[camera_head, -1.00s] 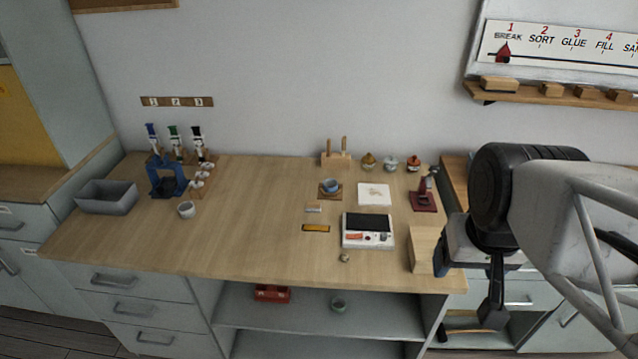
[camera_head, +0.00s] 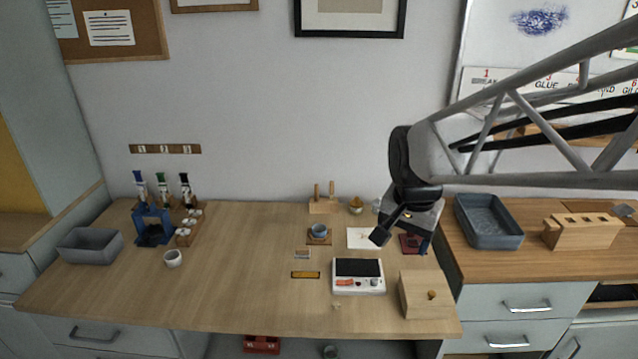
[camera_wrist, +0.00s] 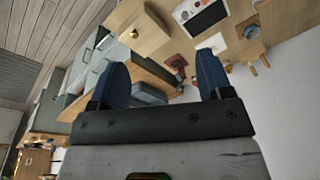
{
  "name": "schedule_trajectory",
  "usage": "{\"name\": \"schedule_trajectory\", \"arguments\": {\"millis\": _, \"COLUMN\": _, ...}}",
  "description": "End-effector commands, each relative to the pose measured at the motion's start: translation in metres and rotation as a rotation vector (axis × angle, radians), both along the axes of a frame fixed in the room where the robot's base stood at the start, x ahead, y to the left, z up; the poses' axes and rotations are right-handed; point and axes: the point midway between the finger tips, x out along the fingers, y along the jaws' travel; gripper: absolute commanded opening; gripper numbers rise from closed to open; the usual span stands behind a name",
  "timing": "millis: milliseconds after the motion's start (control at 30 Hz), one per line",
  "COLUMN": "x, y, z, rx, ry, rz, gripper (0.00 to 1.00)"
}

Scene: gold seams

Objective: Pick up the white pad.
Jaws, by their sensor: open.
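A flat white square with a small reddish mark (camera_head: 358,238) lies on the wooden workbench (camera_head: 240,290), behind the scale-like device. A white patch, likely the square, shows near the right fingertip.
The white device with a dark top (camera_head: 358,276) and a wooden block with a knob (camera_head: 426,295) stand in front. A blue cup (camera_head: 319,231) sits left of the square. A grey tray (camera_head: 488,222) is at right. The bench's left-middle is clear.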

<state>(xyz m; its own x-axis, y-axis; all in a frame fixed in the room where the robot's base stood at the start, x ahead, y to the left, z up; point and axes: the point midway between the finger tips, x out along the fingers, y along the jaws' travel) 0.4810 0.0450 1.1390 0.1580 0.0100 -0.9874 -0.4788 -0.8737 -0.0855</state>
Motion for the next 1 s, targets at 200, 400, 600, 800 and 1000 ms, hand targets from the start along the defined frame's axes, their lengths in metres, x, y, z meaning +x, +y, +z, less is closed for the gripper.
{"name": "schedule_trajectory", "arguments": {"millis": 200, "x": 0.054, "y": 0.024, "z": -0.016, "rx": 0.025, "ry": 0.028, "rz": -0.146, "gripper": 0.72}}
{"name": "schedule_trajectory", "arguments": {"millis": 400, "x": 0.099, "y": 0.048, "z": -0.034, "rx": 0.043, "ry": 0.05, "rz": -0.284, "gripper": 0.72}}
{"name": "schedule_trajectory", "arguments": {"millis": 600, "x": 0.143, "y": 0.075, "z": -0.059, "rx": 0.057, "ry": 0.073, "rz": -0.422, "gripper": 0.72}}
{"name": "schedule_trajectory", "arguments": {"millis": 800, "x": 0.184, "y": 0.103, "z": -0.089, "rx": 0.067, "ry": 0.093, "rz": -0.561, "gripper": 0.72}}
{"name": "schedule_trajectory", "arguments": {"millis": 1000, "x": 0.222, "y": 0.135, "z": -0.124, "rx": 0.073, "ry": 0.113, "rz": -0.7, "gripper": 0.72}}
